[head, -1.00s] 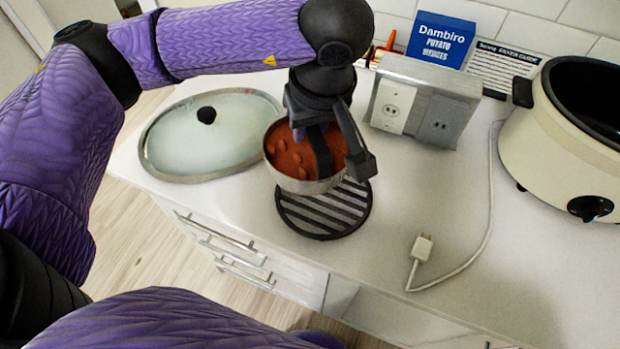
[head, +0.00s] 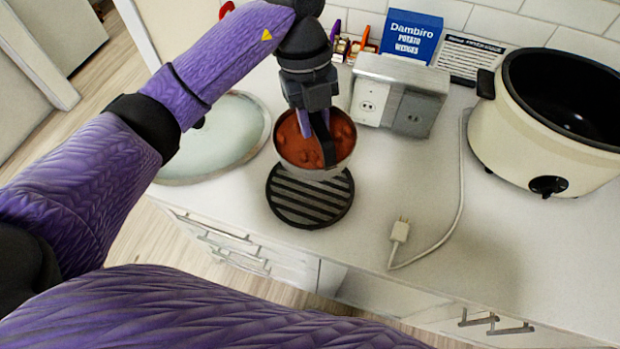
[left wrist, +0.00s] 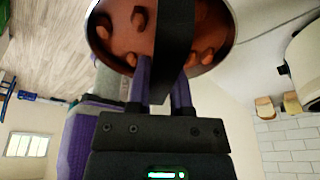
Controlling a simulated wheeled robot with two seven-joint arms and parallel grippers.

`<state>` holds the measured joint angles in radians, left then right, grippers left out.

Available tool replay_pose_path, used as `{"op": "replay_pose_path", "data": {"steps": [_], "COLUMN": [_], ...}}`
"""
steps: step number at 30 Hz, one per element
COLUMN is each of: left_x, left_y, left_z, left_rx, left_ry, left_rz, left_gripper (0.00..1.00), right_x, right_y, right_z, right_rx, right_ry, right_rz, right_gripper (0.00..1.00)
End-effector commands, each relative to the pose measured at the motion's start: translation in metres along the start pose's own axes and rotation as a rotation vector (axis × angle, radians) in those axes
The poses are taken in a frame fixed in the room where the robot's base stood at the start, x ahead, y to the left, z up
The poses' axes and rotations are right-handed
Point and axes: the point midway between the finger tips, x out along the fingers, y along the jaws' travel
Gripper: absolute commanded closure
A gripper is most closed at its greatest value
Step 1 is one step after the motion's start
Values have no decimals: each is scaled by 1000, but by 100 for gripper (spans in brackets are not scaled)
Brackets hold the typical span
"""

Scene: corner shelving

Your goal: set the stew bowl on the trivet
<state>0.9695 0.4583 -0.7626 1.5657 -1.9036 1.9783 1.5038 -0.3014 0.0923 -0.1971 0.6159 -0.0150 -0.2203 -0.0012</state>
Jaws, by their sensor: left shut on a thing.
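The stew bowl (head: 289,151), metal-rimmed with lumpy red-brown stew, is in my left gripper (head: 318,140), which comes down from above and is shut on it. The black slatted round trivet (head: 308,205) lies on the counter, and the bowl's lower side covers its far edge in the head view. I cannot tell how high the bowl is above the counter. My right gripper is not in view.
A glass lid (head: 225,140) lies left of the bowl. An outlet box (head: 395,95) stands behind right, near a blue potato wedges box (head: 411,38). A cream cooker (head: 530,135) is at right; its plug (head: 400,231) and cord lie on otherwise clear counter.

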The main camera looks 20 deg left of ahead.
Motion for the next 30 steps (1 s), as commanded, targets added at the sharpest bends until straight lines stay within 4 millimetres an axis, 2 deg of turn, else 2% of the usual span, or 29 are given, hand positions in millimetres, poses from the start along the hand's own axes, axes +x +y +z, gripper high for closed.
{"op": "replay_pose_path", "data": {"steps": [3, 6, 10, 12, 18, 23, 27, 30], "left_x": [-2, 0, 2, 10, 55, 75, 99, 100], "left_y": [2, 4, 5, 6, 8, 8, 9, 9], "left_z": [0, 0, 2, 4, 15, 20, 26, 27], "left_rx": [-332, -568, -754, -799, -812, -810, -808, -807], "left_ry": [-14, -24, -33, -34, -34, -34, -34, -36], "left_rz": [-86, -144, -190, -198, -199, -200, -199, -202], "left_gripper": [100, 100, 100, 100, 100, 100, 100, 100], "right_x": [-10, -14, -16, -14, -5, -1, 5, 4], "right_y": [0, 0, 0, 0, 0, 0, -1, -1], "right_z": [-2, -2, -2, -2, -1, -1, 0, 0], "right_rx": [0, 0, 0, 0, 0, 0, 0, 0], "right_ry": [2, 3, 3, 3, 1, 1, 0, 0], "right_rz": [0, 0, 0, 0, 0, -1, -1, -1], "right_gripper": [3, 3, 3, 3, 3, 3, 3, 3]}}
